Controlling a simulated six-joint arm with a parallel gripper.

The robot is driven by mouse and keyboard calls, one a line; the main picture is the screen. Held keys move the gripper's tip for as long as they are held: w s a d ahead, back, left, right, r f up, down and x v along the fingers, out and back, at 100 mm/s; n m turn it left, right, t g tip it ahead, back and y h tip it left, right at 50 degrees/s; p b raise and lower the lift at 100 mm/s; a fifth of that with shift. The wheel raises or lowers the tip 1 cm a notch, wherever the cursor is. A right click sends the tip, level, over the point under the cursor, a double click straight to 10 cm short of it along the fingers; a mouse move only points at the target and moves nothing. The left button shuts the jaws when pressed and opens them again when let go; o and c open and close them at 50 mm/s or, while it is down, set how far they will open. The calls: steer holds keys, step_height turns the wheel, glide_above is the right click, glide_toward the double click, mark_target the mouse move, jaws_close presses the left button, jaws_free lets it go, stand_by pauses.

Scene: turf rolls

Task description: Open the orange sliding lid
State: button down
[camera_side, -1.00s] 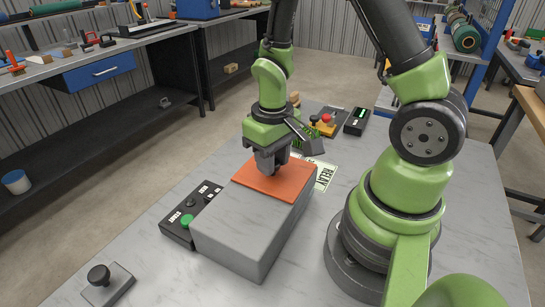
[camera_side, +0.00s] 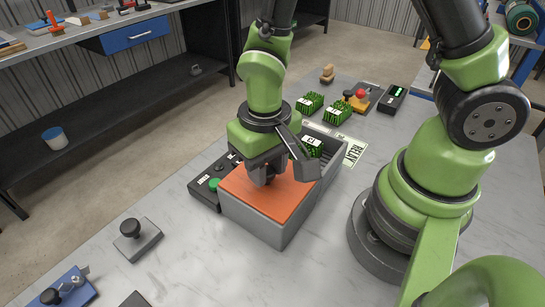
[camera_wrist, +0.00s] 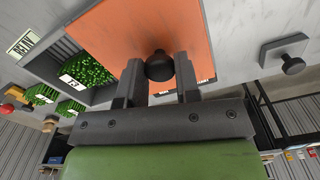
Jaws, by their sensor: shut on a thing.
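The orange sliding lid (camera_side: 268,197) lies on top of a grey box (camera_side: 258,222) and covers its near part. The far part of the box is open, and a green turf roll (camera_side: 312,148) shows in it. My gripper (camera_side: 264,178) points down at the lid. In the wrist view my gripper (camera_wrist: 160,80) has its two fingers on either side of a dark round knob (camera_wrist: 159,66) on the orange lid (camera_wrist: 150,30). It is shut on that knob. The wrist view also shows a turf roll (camera_wrist: 88,72) in the open part of the box.
More turf rolls (camera_side: 310,103) stand on the table beyond the box. A control panel with a green button (camera_side: 215,184) sits against the box's left side. A grey block with a black knob (camera_side: 137,238) lies front left. A label reading RELAY (camera_side: 354,152) lies right of the box.

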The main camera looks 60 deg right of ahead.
steer(key=shift+w, duration=0.1)
steer(key=c, duration=0.8)
jaws_free()
steer(key=shift+r, duration=0.15)
step_height(320, 180, up, 10)
steer(key=shift+f, duration=0.15)
step_height(320, 180, up, 7)
steer(key=t+y, duration=0.1)
steer(key=t, duration=0.2)
glide_above(289, 176)
steer(key=s+d+r+t, duration=0.1)
steer(key=s+r+t, duration=0.1)
steer(key=s+r, duration=0.1)
steer(key=s+d+r+m+t+y, duration=0.1)
steer(key=s+t, duration=0.1)
steer(key=shift+s+d+r, duration=0.2)
steer(key=shift+s+d, duration=0.05)
steer(key=shift+d, duration=0.05)
